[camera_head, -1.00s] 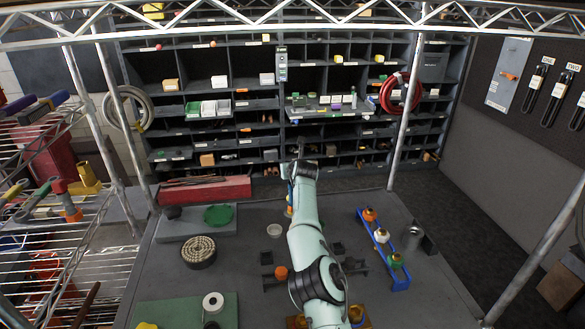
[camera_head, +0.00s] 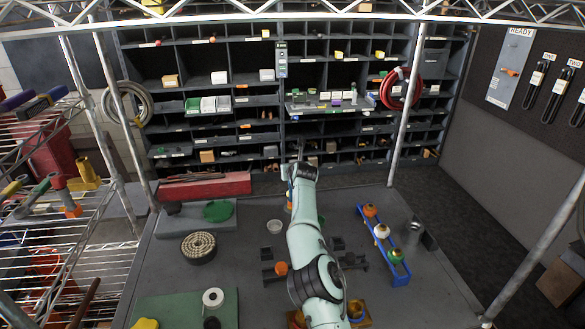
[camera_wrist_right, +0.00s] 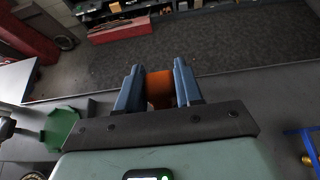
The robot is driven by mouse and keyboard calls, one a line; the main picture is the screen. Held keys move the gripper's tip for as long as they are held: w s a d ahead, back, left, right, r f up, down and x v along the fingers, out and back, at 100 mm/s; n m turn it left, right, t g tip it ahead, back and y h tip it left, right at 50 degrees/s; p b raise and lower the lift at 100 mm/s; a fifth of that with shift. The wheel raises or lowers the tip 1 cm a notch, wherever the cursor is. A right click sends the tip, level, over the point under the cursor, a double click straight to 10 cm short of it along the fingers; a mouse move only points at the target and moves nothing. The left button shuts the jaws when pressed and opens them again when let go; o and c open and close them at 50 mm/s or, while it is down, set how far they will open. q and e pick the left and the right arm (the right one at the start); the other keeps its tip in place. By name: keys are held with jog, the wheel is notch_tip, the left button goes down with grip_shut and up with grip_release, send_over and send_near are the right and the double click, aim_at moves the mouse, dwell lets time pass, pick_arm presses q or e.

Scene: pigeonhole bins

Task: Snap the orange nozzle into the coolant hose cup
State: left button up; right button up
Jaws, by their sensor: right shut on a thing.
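My right arm reaches forward over the grey table in the head view, with its gripper at the far end, mostly hidden behind the wrist. In the right wrist view my right gripper (camera_wrist_right: 158,88) has its blue fingers shut on an orange piece (camera_wrist_right: 159,92), which looks like the orange nozzle. It is held clear of the surface, with dark floor behind it. Another orange piece (camera_head: 281,268) sits on a dark fixture on the table, left of my forearm. I cannot pick out the coolant hose cup for certain. My left gripper is not in view.
A blue rack (camera_head: 399,279) with several coloured pieces stands right of my arm. A green tray (camera_head: 217,211), a beaded round mat (camera_head: 199,247) and a white roll (camera_head: 213,298) lie left. A red box (camera_head: 205,187) is at the back. Metal posts (camera_head: 401,130) flank the table.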

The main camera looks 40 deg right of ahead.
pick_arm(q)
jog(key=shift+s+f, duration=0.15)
pick_arm(e)
jog(key=shift+f, duration=0.5)
jog(key=o, duration=1.1)
jog(key=shift+b+v, duration=1.7)
jog(key=shift+v, duration=0.45)
jog(key=shift+s+a, duration=0.1)
jog(key=shift+s, duration=0.15)
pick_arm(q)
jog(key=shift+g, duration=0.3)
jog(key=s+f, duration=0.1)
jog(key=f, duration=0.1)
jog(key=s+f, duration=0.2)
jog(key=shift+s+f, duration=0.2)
pick_arm(e)
jog(key=shift+r, duration=0.2)
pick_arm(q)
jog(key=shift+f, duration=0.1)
pick_arm(e)
jog(key=shift+a, duration=0.1)
